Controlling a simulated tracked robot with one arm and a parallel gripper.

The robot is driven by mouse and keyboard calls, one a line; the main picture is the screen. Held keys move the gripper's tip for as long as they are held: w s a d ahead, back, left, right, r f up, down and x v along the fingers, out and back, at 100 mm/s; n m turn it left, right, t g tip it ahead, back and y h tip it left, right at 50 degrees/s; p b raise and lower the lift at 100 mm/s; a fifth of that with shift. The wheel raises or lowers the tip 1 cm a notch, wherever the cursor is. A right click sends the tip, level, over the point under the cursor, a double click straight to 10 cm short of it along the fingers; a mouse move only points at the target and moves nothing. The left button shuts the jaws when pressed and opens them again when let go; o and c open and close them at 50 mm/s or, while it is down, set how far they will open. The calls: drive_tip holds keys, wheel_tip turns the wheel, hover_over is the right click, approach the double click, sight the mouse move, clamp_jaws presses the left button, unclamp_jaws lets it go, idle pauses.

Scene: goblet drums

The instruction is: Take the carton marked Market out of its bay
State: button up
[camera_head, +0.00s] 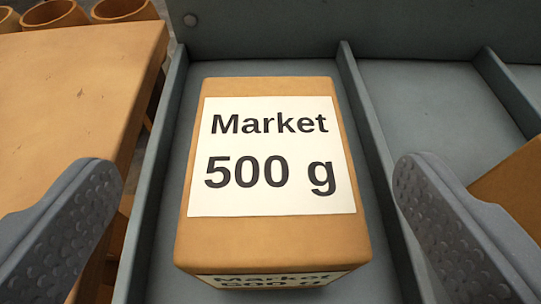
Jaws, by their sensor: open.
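The carton (270,232) is an orange-brown box with a white label reading "Market 500 g" on its top. A second label shows in part on its near face. It stands in a grey bay (165,215) between two low dividers. My gripper (258,210) is open, with one grey finger at the left of the picture and one at the right. The carton shows between the fingers, with clear gaps on both sides. I cannot tell how far the fingertips are above it.
A wooden table (80,85) lies to the left, with several goblet drums (55,14) behind it. A divider (375,150) separates the bay from a grey bay (430,110) on the right. Part of another orange-brown box (518,190) shows at the right edge. A grey wall (350,30) closes the back.

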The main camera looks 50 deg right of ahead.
sight(268, 156)
drive_tip(key=shift+w+d+f, duration=0.15)
drive_tip(key=shift+d+f, duration=0.2)
drive_tip(key=b+x, duration=0.2)
drive_tip(key=x, duration=0.2)
drive_tip(key=shift+d+f, duration=0.15)
drive_tip(key=shift+f, duration=0.05)
drive_tip(key=c, duration=1.4)
drive_tip(key=shift+r, duration=0.1)
drive_tip(key=shift+c, duration=0.2)
